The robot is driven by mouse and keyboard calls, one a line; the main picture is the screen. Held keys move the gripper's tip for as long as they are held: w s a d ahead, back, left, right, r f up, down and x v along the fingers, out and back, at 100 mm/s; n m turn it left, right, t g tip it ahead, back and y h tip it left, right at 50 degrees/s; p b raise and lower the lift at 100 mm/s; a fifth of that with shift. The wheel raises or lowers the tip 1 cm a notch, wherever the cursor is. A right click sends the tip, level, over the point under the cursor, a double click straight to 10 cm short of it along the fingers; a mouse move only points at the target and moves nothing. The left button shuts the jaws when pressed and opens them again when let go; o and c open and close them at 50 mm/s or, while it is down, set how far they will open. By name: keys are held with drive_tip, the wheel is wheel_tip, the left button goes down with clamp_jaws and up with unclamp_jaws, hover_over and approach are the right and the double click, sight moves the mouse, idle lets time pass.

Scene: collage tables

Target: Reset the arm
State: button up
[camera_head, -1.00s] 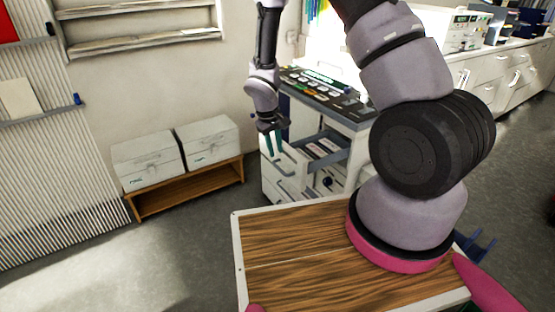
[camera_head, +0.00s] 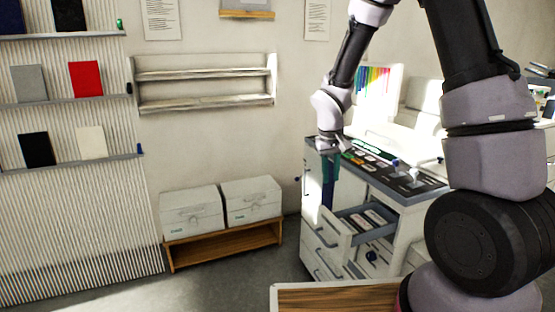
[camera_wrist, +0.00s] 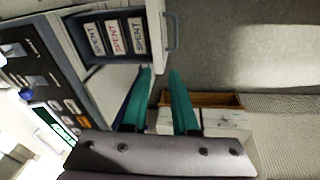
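My gripper (camera_head: 329,178) hangs from my arm in the upper middle of the head view, its teal fingers pointing down in front of the white drawer cabinet (camera_head: 325,208). In the wrist view, the two teal fingers of my gripper (camera_wrist: 160,80) are apart, with nothing between them. The cabinet's drawer (camera_head: 368,224) is pulled out below and right of the fingers. It holds several items labelled "SPENT" (camera_wrist: 115,37), readable in the wrist view. I cannot tell whether the fingers touch the cabinet.
Two white boxes (camera_head: 191,211) stand on a low wooden bench (camera_head: 225,247) by the wall. A wall rack (camera_head: 205,90) and ribbed shelving (camera_head: 75,210) are at left. The cabinet top (camera_head: 400,180) carries colored items. The floor left of the cabinet is clear.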

drive_tip(key=s+d+r+m+t+y, duration=0.1)
drive_tip(key=s+d+r+m, duration=0.2)
drive_tip(key=r, duration=0.6)
drive_tip(key=s+d+r+m+t, duration=0.1)
drive_tip(key=s+d+r, duration=0.1)
drive_tip(key=s+r, duration=0.5)
drive_tip(key=s+d+r+m+t+y, duration=0.1)
drive_tip(key=s+r+m+t+y, duration=0.1)
drive_tip(key=s+r, duration=0.8)
drive_tip(key=shift+s+r+t, duration=0.3)
drive_tip(key=shift+r+t, duration=0.35)
drive_tip(key=shift+t, duration=0.05)
